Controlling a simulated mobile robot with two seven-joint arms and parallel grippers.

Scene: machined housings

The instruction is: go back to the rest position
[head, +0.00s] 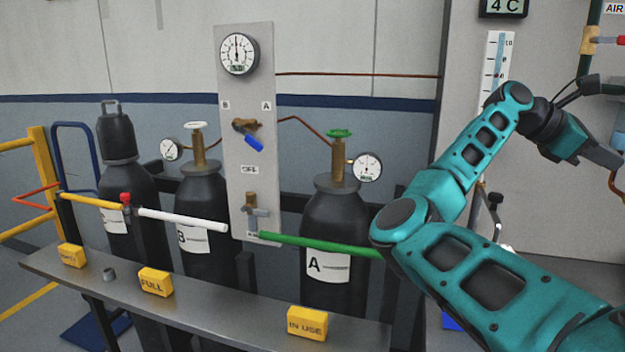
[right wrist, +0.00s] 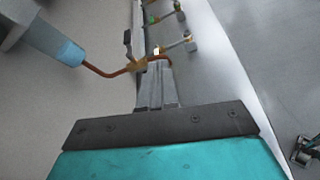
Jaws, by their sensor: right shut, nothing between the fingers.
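My right arm, teal and black, reaches across the right side of the head view. My right gripper (head: 612,160) is at the right edge there, pointing right and slightly down, in front of the pale wall. In the right wrist view the gripper's grey fingers (right wrist: 155,75) are together with nothing between them. A brass fitting with a copper pipe (right wrist: 105,73) shows just beyond the fingertips; I cannot tell whether they touch. My left gripper is not in view.
A grey panel (head: 229,110) with a gauge (head: 239,54) and valves stands behind black cylinders A (head: 338,225) and B (head: 205,210). Yellow blocks (head: 307,323) sit on the metal shelf (head: 225,295). A green bar (head: 310,244) runs behind my arm. A light blue cylinder (right wrist: 55,42) hangs left of the fingers.

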